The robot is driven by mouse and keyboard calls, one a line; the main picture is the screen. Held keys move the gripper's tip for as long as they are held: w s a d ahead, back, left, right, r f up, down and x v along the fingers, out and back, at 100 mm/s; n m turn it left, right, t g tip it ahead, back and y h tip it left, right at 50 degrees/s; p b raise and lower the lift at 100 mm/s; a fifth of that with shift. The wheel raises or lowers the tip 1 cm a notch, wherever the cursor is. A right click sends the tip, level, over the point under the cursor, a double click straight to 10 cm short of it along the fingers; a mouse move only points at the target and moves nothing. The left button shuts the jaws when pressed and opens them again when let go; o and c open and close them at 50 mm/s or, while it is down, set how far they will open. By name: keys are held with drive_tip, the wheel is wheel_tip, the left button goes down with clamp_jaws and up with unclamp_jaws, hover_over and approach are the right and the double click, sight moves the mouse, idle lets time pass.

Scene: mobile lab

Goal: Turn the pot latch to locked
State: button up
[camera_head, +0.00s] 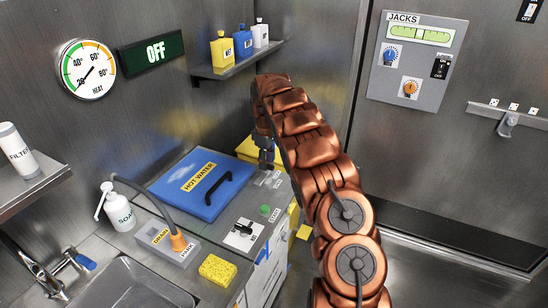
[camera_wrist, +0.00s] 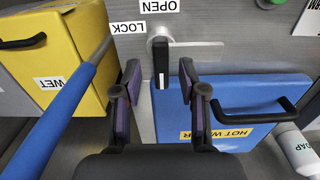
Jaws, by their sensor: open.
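The pot is a blue HOT WATER lid (camera_head: 205,182) with a black handle, set in a grey counter; the lid also shows in the wrist view (camera_wrist: 230,130). The latch (camera_wrist: 161,65) is a black lever on a round metal pivot, beside the lid, with a pale flat bar reaching right from the pivot. OPEN and LOCK labels sit by it, upside down in the wrist view. My gripper (camera_wrist: 158,92) is open, its fingers on either side of the lever's end; contact cannot be told. In the head view my gripper (camera_head: 265,158) is above the counter by the labels, and the latch is hardly visible.
A yellow WET box (camera_wrist: 55,50) and a blue rod (camera_wrist: 60,115) are left in the wrist view. On the counter are a soap bottle (camera_head: 118,210), a DRAIN/PARK box (camera_head: 160,243) with an orange plug, a yellow sponge (camera_head: 217,269) and a green START button (camera_head: 265,210).

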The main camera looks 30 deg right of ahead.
drive_tip(key=shift+f, duration=0.3)
drive_tip(key=shift+c, duration=0.4)
clamp_jaws()
